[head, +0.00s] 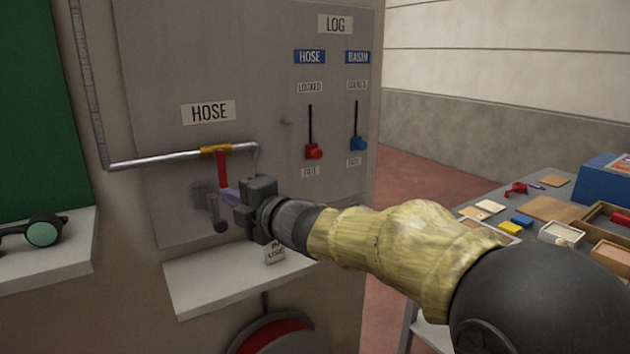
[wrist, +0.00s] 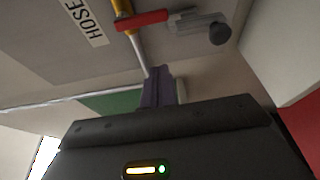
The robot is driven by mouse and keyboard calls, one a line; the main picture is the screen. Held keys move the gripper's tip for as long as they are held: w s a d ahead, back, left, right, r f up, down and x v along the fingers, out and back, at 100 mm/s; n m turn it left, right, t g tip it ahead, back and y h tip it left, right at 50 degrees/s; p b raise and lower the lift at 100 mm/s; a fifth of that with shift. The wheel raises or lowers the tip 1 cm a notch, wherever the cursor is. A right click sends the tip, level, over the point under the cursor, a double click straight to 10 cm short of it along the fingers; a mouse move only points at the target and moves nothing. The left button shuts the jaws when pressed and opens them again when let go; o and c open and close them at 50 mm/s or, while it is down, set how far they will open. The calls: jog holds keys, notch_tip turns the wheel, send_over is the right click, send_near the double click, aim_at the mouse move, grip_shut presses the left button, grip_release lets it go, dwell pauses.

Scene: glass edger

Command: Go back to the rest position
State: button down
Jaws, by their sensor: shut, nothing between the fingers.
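My gripper (head: 230,196) is in front of the grey panel marked HOSE, close to the lower end of the red valve lever (head: 221,168). Its purple fingers are shut and empty; they also show in the wrist view (wrist: 159,85). The red lever hangs down from the yellow valve body (head: 215,152) on the silver pipe (head: 165,159). In the wrist view the lever (wrist: 142,20) lies just beyond the fingertips. Whether they touch it I cannot tell. A grey handle with a dark knob (head: 221,226) is just below the fingers.
A shelf (head: 215,285) with a small tag (head: 275,254) lies under my gripper. Red (head: 314,152) and blue (head: 357,144) sliders are on the panel to the right. Dark goggles (head: 40,230) rest on the left ledge. A cluttered table (head: 545,182) stands at right.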

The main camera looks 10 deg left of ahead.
jog(key=w+d+f+m+t+h, duration=0.1)
jog(key=d+f+m+h, duration=0.5)
jog(key=d+f+m, duration=0.45)
jog(key=w+d+f+m+h, duration=0.1)
jog(key=d+f+m+h, duration=0.5)
jog(key=d, duration=0.8)
jog(key=s+d+f+m+g+h, duration=0.2)
jog(key=s+d+f+m+g, duration=0.2)
jog(key=s+d+f+m, duration=0.5)
jog(key=s+d+f+m+g+h, duration=0.1)
jog(key=s+d+f+m+g, duration=0.4)
jog(key=s, duration=0.6)
notch_tip(320, 180, up, 19)
jog(key=t+p, duration=0.1)
jog(key=p, duration=1.9)
jog(key=shift+w+d+r+p, duration=0.2)
jog(key=shift+d+p, duration=0.1)
jog(key=shift+d, duration=0.15)
